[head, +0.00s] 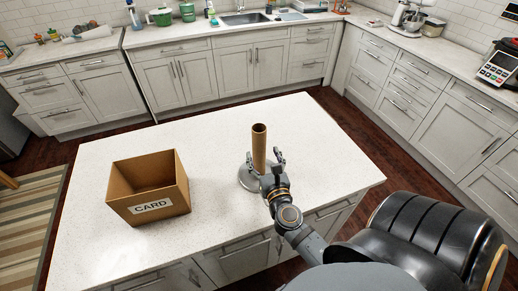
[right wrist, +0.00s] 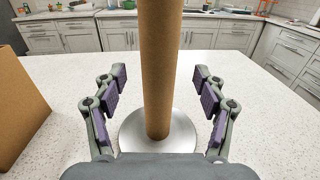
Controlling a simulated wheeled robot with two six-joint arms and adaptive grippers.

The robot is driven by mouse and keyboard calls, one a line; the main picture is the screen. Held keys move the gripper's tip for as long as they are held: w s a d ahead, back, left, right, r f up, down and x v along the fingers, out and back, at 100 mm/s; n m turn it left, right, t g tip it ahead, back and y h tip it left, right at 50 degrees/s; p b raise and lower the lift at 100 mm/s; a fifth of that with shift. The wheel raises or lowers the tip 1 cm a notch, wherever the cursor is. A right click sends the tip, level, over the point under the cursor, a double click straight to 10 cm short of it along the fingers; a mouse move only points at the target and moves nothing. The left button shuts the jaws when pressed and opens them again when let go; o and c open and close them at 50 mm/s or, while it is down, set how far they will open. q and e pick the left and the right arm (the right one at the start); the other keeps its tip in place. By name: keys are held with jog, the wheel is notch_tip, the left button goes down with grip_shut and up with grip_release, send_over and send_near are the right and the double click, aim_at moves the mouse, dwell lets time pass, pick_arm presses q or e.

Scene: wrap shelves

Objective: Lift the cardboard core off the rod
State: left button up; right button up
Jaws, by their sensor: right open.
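The cardboard core (head: 259,146) is a brown tube standing upright on a round grey metal base (head: 246,182) on the white island. In the right wrist view the core (right wrist: 160,65) rises from the middle of the base (right wrist: 184,137). The rod is hidden inside the core. My right gripper (head: 264,160) is open, with its fingers on either side of the core. In the right wrist view the finger pads of the right gripper (right wrist: 158,100) stand apart from the core, with a gap on both sides. My left gripper is not in view.
An open cardboard box (head: 150,208) labelled CARD stands on the island (head: 230,125) left of the core; its side shows in the right wrist view (right wrist: 18,105). The island top between and behind them is clear. Counters with cabinets line the back and right.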

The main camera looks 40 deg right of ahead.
aim_at(261, 151)
jog(key=shift+w+d+r+p, duration=0.1)
jog(key=shift+w+r+p, duration=0.2)
jog(key=shift+w+p, duration=0.2)
jog(key=p+x, duration=0.1)
jog(key=x, duration=0.2)
jog(key=shift+w+d+f, duration=0.1)
jog(key=shift+w, duration=0.25)
jog(key=shift+w+d+f, duration=0.15)
jog(key=shift+w, duration=0.05)
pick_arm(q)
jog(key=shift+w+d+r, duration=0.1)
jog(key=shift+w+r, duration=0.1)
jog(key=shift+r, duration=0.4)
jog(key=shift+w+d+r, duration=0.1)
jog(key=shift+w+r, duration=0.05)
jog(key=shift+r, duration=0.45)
pick_arm(e)
jog(key=shift+s, duration=0.15)
jog(key=c, duration=0.5)
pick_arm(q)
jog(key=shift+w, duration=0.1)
pick_arm(e)
jog(key=c, duration=0.4)
